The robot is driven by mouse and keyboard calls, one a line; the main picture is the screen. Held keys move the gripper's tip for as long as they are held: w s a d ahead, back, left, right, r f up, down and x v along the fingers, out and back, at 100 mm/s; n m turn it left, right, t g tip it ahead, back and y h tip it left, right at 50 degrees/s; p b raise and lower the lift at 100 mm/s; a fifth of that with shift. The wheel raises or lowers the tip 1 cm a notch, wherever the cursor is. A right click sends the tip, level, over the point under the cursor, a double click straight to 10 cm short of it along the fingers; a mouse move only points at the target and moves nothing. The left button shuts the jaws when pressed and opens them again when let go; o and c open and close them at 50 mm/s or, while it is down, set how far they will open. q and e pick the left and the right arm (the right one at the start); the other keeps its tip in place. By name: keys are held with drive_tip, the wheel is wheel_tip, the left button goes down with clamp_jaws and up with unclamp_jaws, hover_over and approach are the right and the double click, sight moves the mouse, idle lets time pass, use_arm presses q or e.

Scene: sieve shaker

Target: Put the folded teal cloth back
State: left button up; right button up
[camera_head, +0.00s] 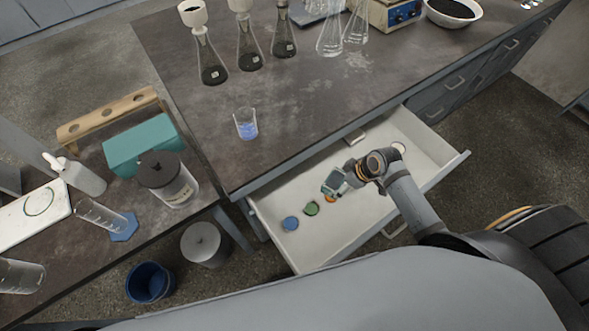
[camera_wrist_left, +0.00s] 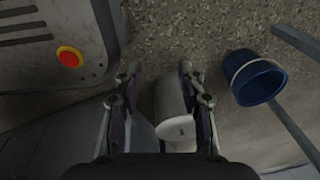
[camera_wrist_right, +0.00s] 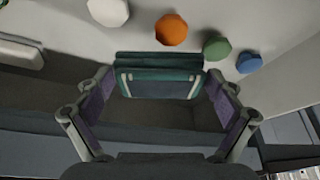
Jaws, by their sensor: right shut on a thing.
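The folded teal cloth (camera_wrist_right: 160,75) is a small flat bundle with pale stripes in the right wrist view. My right gripper (camera_wrist_right: 160,88) has its two fingers closed on the cloth's sides. In the head view the cloth (camera_head: 334,181) shows at the tip of my right gripper (camera_head: 338,180), over the open white drawer (camera_head: 372,207). I cannot tell whether the cloth touches the drawer floor. My left gripper (camera_wrist_left: 160,80) is open, with clear space between its fingertips, above the floor in the left wrist view. It does not show in the head view.
Blue (camera_head: 290,223), green (camera_head: 311,208) and orange (camera_head: 330,199) discs lie in the drawer near the cloth. A beaker of blue liquid (camera_head: 246,124) and several flasks stand on the bench. A blue bucket (camera_head: 150,283) stands on the floor.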

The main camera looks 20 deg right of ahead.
drive_tip(key=shift+w+f, duration=0.1)
drive_tip(key=shift+w, duration=0.05)
drive_tip(key=shift+a, duration=0.1)
drive_tip(key=w+a+f, duration=0.1)
drive_tip(key=w+a, duration=0.1)
drive_tip(key=w+a+f, duration=0.1)
drive_tip(key=w+a, duration=0.1)
drive_tip(key=shift+f, duration=0.35)
drive_tip(key=w+a+f, duration=0.2)
drive_tip(key=shift+w+a+b, duration=0.25)
drive_tip(key=shift+w+b, duration=0.15)
drive_tip(key=shift+w+a+f, duration=0.2)
drive_tip(key=shift+w+f, duration=0.05)
drive_tip(key=shift+w+a, duration=0.1)
drive_tip(key=shift+w+a+f+b, duration=0.4)
drive_tip(key=shift+w+a+f, duration=0.75)
drive_tip(key=shift+f, duration=0.1)
use_arm(q)
drive_tip(key=shift+s+a+f, duration=0.2)
drive_tip(key=shift+s+f, duration=0.35)
drive_tip(key=shift+f, duration=0.35)
use_arm(e)
drive_tip(key=shift+d, duration=0.1)
